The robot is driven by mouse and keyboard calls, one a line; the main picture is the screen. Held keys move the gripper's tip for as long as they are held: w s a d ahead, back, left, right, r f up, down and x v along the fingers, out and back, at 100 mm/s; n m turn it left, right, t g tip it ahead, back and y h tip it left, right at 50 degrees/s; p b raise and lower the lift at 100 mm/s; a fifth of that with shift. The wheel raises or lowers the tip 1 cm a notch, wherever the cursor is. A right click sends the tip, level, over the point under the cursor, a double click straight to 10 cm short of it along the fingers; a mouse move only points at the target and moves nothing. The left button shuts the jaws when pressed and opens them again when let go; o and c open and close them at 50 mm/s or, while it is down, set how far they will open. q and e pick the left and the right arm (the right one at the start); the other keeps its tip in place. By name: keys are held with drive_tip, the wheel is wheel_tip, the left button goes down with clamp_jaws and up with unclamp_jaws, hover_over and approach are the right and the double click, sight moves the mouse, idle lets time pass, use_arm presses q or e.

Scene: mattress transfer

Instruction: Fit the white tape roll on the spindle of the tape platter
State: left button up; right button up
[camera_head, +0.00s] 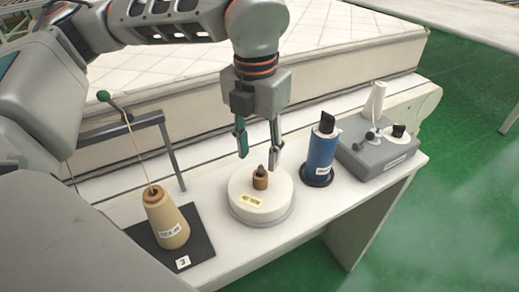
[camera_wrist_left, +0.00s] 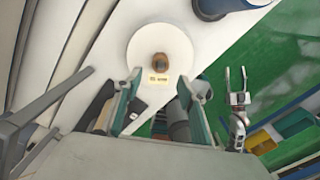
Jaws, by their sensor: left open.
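The white tape roll (camera_head: 244,189) lies flat on the grey round tape platter (camera_head: 264,222) on the table. The spindle (camera_head: 261,171) stands up through its middle, with a brown ring and a dark tip; the roll is around it. A pale yellow label is on the roll's front side. The roll also shows in the left wrist view (camera_wrist_left: 160,40), with the brown centre in its middle. My left gripper (camera_head: 259,158) is open and empty, its fingers apart just above and behind the spindle, pointing down. My right gripper (camera_wrist_left: 236,76) shows small in the left wrist view, its fingers apart and empty.
A tan thread cone (camera_head: 166,220) stands on a black mat at left, beside a grey bar frame (camera_head: 165,135). A blue spool (camera_head: 322,154) and a grey device (camera_head: 377,152) stand at right. A quilted mattress (camera_head: 330,40) lies behind. The table's front edge is clear.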

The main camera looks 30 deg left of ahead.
use_arm(q)
wheel_tip(320, 180, up, 8)
drive_tip(key=s, duration=0.1)
drive_tip(key=shift+s+d, duration=0.2)
drive_tip(key=shift+d, duration=0.25)
idle(0.7)
